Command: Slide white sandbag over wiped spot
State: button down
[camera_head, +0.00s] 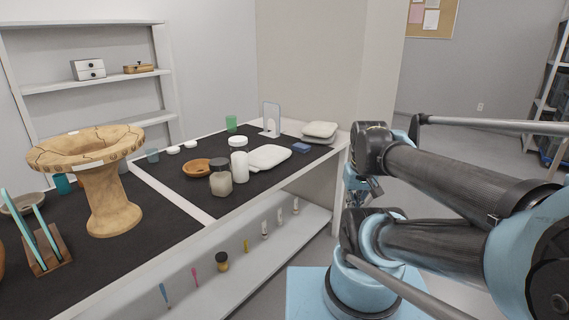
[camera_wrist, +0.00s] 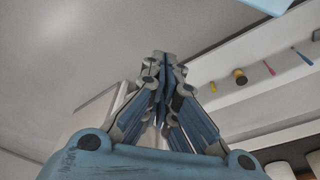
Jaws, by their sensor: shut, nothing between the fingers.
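A white, pillow-like sandbag (camera_head: 268,157) lies flat on the dark mat, right behind a white bottle. A second white rounded pad (camera_head: 320,129) rests on a pale flat base at the table's far right corner; I cannot tell whether it is also a sandbag. No wiped spot can be told apart on the dark surfaces. My gripper (camera_wrist: 163,62) is shut and empty, its fingers together in the wrist view. In the head view my gripper (camera_head: 368,192) is partly hidden by my arm, beyond the table's right edge and apart from both white things.
Near the sandbag stand a white bottle (camera_head: 239,167), a jar with a dark lid (camera_head: 220,178), a brown bowl (camera_head: 198,168) and a blue sponge-like block (camera_head: 302,147). A cracked tan pedestal vessel (camera_head: 108,190) stands left. Small tools line the lower shelf (camera_head: 262,250).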

jog(key=w+a+r+n, duration=0.2)
jog(key=w+r, duration=0.4)
jog(key=w, duration=0.1)
notch_tip(320, 180, up, 4)
jog(key=n+g, duration=0.2)
jog(key=n, duration=0.6)
send_over(284, 168)
jog(key=s+d, duration=0.2)
jog(key=d, duration=0.1)
jog(key=f, duration=0.9)
jog(key=shift+d+f, duration=0.2)
jog(key=shift+f, duration=0.05)
jog(key=shift+w+a+f, duration=0.15)
jog(key=shift+w+a, duration=0.25)
jog(key=shift+a, duration=0.15)
jog(key=shift+w+a+f, duration=0.1)
jog(key=shift+w+a, duration=0.25)
jog(key=shift+a, duration=0.2)
jog(key=shift+w+a, duration=0.4)
jog(key=shift+a, duration=0.1)
jog(key=w+a, duration=0.5)
jog(key=a, duration=0.2)
jog(key=w+a, duration=0.5)
jog(key=a, duration=0.2)
jog(key=w+a, duration=0.6)
jog(key=a, duration=0.1)
jog(key=shift+s, duration=0.1)
